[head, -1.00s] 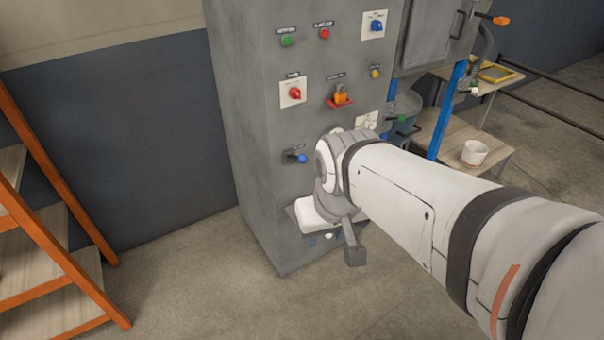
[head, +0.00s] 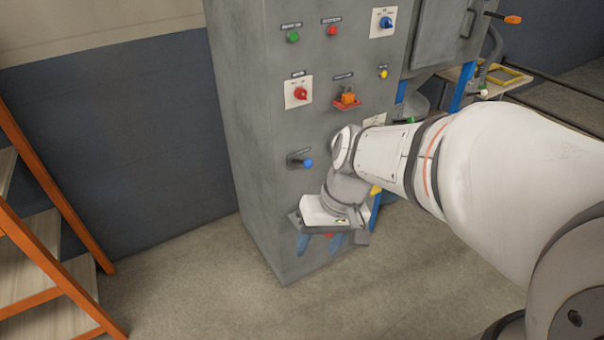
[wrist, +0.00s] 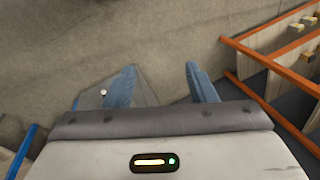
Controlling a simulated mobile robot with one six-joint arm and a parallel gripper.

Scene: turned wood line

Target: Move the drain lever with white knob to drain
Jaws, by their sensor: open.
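A small white knob (head: 483,93) shows at the right of the head view, beside the wooden bench; its lever and markings are too small to make out. In the wrist view a small white round thing (wrist: 103,92) lies just left of the left finger; I cannot tell whether it is the same knob. My gripper (head: 320,242) is low in front of the grey cabinet, its blue fingers pointing down. No drain mark is readable.
The grey cabinet (head: 240,130) carries a blue-knobbed lever (head: 307,163), a red rotary switch (head: 300,93), a padlock (head: 348,97) and several buttons. A green knob (head: 410,120) sits near my arm. The floor between is clear.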

